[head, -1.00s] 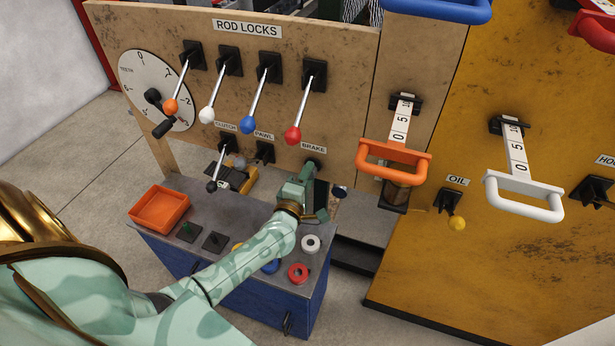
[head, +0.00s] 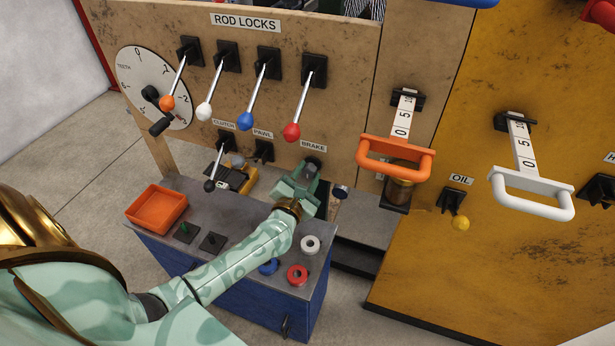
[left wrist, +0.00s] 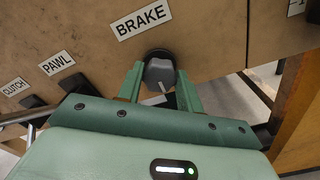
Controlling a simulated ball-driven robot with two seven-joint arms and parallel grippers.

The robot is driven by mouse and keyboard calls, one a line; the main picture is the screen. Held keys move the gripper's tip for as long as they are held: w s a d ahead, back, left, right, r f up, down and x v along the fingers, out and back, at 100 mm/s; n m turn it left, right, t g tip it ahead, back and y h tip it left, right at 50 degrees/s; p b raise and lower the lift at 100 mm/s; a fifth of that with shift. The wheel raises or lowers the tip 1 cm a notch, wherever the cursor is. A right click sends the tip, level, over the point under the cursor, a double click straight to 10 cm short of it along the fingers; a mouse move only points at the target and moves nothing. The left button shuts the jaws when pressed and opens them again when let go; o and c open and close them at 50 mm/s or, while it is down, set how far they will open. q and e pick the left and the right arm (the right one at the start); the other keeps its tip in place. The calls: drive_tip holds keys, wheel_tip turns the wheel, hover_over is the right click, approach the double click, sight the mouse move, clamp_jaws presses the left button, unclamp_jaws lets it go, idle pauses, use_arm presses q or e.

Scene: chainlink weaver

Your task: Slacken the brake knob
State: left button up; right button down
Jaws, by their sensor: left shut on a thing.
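The brake knob (left wrist: 160,72) is a dark grey round knob with a pale mark, under the BRAKE label (left wrist: 140,20) on the wooden panel. In the left wrist view it sits between the two green fingers of my left gripper (left wrist: 162,85), which is shut on it. In the head view my left gripper (head: 310,174) is against the panel just under the BRAKE label (head: 313,146), and it mostly hides the knob. My right gripper is not in view.
Rod lock levers (head: 300,105) hang above the gripper. The orange handle (head: 395,158) juts out to its right. A blue cabinet (head: 240,290) stands below, with an orange tray (head: 156,209) and several rings on top. The pawl lever (head: 262,150) is to the left.

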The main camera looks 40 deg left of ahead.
use_arm(q)
drive_tip(key=n+b, duration=0.1)
drive_tip(key=n, duration=0.4)
drive_tip(key=shift+f+b, duration=0.15)
drive_tip(key=shift+b, duration=0.15)
drive_tip(key=shift+n, duration=0.3)
drive_tip(key=o, duration=1)
drive_tip(key=shift+s, duration=0.1)
drive_tip(key=p+v, duration=0.1)
drive_tip(key=v, duration=1.5)
drive_tip(key=shift+s+d, duration=0.1)
